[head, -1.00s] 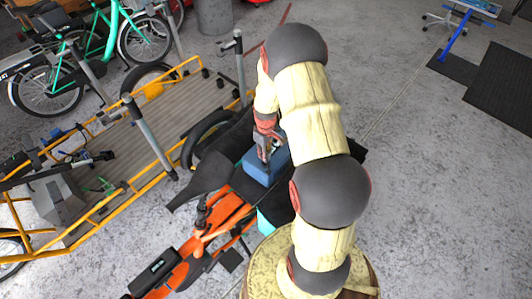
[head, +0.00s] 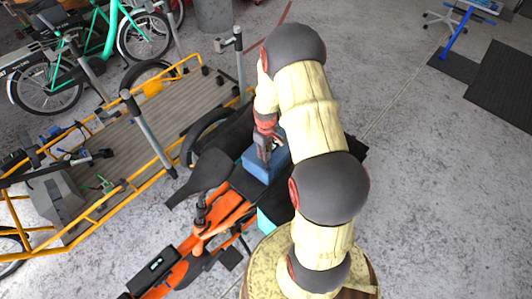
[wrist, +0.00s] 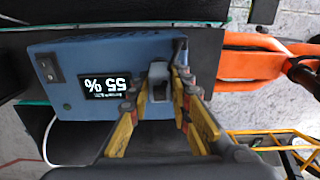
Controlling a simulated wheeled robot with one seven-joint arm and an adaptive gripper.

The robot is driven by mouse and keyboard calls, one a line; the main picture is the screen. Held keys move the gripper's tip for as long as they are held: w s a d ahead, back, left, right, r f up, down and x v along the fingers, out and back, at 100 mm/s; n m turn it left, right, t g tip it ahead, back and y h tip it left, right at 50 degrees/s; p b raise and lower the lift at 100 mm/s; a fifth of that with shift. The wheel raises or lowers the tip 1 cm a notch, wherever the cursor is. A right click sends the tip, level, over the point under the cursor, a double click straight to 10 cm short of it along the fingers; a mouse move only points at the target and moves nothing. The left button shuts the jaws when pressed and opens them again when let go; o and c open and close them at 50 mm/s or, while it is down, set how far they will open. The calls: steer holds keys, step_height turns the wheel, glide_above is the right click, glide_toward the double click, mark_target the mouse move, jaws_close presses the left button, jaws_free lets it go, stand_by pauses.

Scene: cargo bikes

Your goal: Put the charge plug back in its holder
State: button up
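The blue charger box (wrist: 85,50) shows a switch and a display reading 55 %. It also shows in the head view (head: 262,166), on the orange cargo bike. A small grey piece (wrist: 158,72) stands at the box's right end. I cannot tell whether it is the charge plug, its holder, or both together. My gripper (wrist: 158,84) has its yellow-padded fingers on either side of this piece, with gaps that look open. In the head view my gripper (head: 264,148) is just above the box.
The orange bike frame (head: 205,238) and its black seat (head: 205,175) lie close by. A yellow-railed cargo bike (head: 125,120) stands to the left, with loose items on its deck. A white cable (wrist: 46,140) hangs below the box.

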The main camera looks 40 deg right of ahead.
steer(key=o, duration=0.5)
steer(key=shift+r, duration=0.15)
step_height(320, 180, up, 12)
steer(key=shift+f, duration=0.1)
stand_by(0.4)
stand_by(0.3)
